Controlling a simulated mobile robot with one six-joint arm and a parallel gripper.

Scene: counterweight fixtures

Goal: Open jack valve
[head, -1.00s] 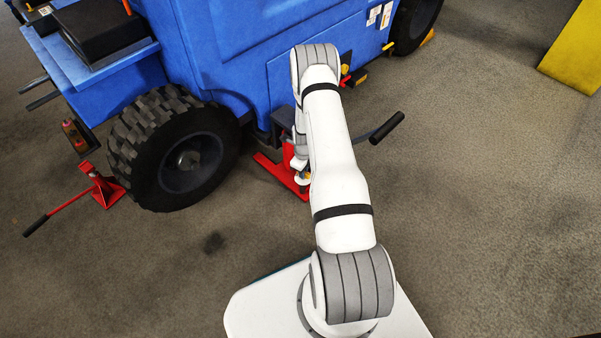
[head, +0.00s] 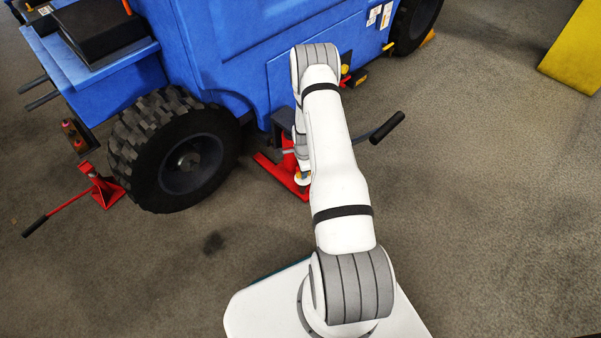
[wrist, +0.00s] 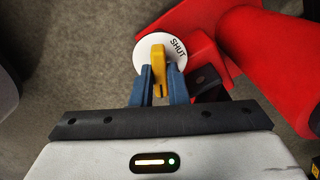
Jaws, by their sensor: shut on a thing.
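The red jack (head: 268,165) stands on the floor beside the blue vehicle, partly hidden behind my arm. It also shows in the wrist view (wrist: 262,45). Its valve has a yellow handle (wrist: 158,62) over a white round plate (wrist: 145,48) with the word SHUT at its right side. In the head view the white plate (head: 302,178) shows small beside my arm. My gripper (wrist: 160,76) has its two blue fingers on either side of the yellow handle and is shut on it. The fingers are hidden in the head view.
The blue vehicle (head: 235,50) with a large black tyre (head: 135,150) stands close behind the jack. The jack's black-ended lever (head: 386,127) sticks out to the right. A second red jack (head: 103,190) stands at left. The floor at right is open, with a yellow block (head: 572,50) beyond.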

